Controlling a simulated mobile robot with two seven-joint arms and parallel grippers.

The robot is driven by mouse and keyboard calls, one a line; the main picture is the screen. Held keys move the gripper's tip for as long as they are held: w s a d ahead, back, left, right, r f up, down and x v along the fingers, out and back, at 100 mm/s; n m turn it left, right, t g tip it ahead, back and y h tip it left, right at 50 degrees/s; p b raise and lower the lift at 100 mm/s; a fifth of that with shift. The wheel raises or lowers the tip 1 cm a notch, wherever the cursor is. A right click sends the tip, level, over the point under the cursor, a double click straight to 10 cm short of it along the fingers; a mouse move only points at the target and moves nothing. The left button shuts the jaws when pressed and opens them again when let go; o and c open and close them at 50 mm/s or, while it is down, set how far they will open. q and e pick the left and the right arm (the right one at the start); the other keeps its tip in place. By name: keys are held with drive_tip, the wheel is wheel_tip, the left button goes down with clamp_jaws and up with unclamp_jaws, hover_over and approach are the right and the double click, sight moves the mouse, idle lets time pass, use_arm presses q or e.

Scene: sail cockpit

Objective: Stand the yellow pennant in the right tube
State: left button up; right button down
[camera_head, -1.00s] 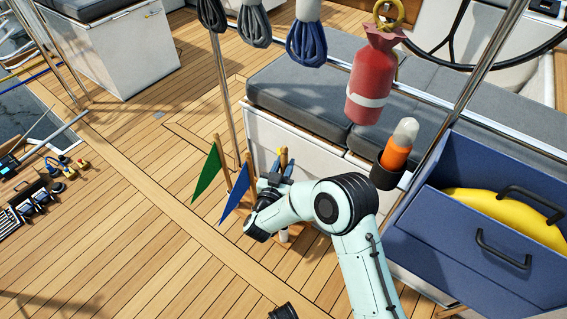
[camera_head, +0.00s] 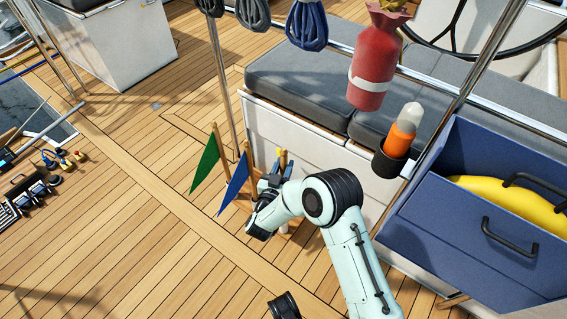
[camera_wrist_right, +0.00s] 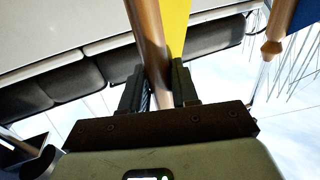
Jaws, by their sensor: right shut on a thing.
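My right gripper (camera_head: 268,184) is shut on the wooden stick of the yellow pennant (camera_head: 278,153). In the right wrist view the stick (camera_wrist_right: 149,45) passes between the fingers (camera_wrist_right: 160,88), with yellow cloth (camera_wrist_right: 177,28) beside it. In the head view the stick looks near upright, and my arm hides its lower end. The blue pennant (camera_head: 235,186) and the green pennant (camera_head: 206,164) stand to the left. The wooden stand (camera_head: 245,203) shows only partly; my arm covers its right part, so I cannot tell whether the yellow pennant's stick is in a tube.
A red bag-like float (camera_head: 375,70) hangs above the cushioned bench (camera_head: 300,90). An orange light (camera_head: 400,135) sits in a black holder at the rail. An open blue locker (camera_head: 450,240) stands at right.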

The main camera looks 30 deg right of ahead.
drive_tip(key=shift+f, duration=0.25)
use_arm(q)
drive_tip(key=shift+w, duration=0.1)
use_arm(e)
drive_tip(key=c, duration=0.8)
unclamp_jaws()
use_arm(q)
drive_tip(key=w+r+t+p, duration=0.2)
drive_tip(key=w+r+p, duration=0.1)
drive_tip(key=w, duration=0.3)
drive_tip(key=shift+w+d+r, duration=0.2)
drive_tip(key=shift+d+r, duration=0.2)
use_arm(e)
drive_tip(key=v, duration=1.3)
drive_tip(key=shift+s+a, duration=0.15)
use_arm(q)
drive_tip(key=shift+s, duration=0.1)
